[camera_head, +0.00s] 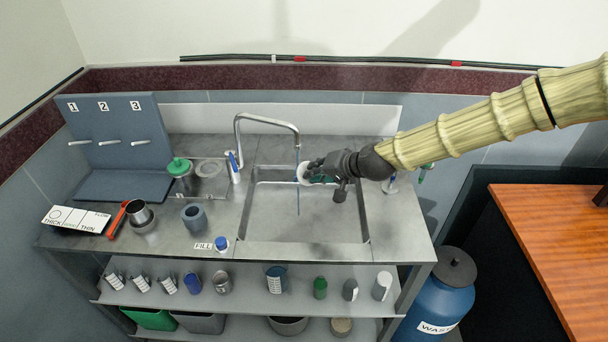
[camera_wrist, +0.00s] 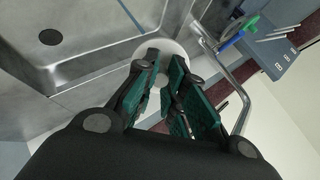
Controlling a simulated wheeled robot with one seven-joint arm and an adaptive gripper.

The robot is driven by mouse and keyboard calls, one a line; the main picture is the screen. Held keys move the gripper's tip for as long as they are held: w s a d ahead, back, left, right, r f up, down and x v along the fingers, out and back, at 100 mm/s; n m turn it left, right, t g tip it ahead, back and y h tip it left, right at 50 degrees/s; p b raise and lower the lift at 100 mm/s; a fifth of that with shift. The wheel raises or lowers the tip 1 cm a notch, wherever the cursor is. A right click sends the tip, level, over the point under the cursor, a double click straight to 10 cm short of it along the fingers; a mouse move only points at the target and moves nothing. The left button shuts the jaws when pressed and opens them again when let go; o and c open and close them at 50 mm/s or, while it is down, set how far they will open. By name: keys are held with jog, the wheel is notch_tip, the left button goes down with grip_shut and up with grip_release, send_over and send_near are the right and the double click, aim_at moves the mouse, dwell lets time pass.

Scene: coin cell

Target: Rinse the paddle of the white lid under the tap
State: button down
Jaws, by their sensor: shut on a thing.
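My gripper (camera_head: 315,173) reaches over the sink (camera_head: 262,215) from the right and is shut on the white lid (camera_head: 303,173). In the wrist view the round white lid (camera_wrist: 176,48) shows beyond and between my gripper's green-padded fingers (camera_wrist: 165,62). The lid's paddle cannot be made out. The tap (camera_head: 266,119) curves over the sink from behind, and its spout ends just above the lid. A thin blue vertical line, like a water stream, runs from the spout past the lid into the basin. The tap also shows in the wrist view (camera_wrist: 240,95).
A blue handle (camera_head: 234,165) stands beside the tap's base. A green-topped jar (camera_head: 180,171), a grey cup (camera_head: 194,217) and a metal pot (camera_head: 139,213) stand on the counter at left. A blue waste drum (camera_head: 445,290) stands at right. The basin floor around the drain (camera_wrist: 50,37) is clear.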

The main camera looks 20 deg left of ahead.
jog(key=s+d, duration=0.3)
jog(key=s, duration=0.3)
jog(key=shift+d, duration=0.25)
dwell(0.6)
jog(key=shift+s, duration=0.1)
dwell(0.9)
jog(key=s+d+r+p, duration=0.1)
jog(key=s+d+r, duration=0.2)
jog(key=s, duration=0.2)
jog(key=shift+p, duration=0.35)
dwell(0.4)
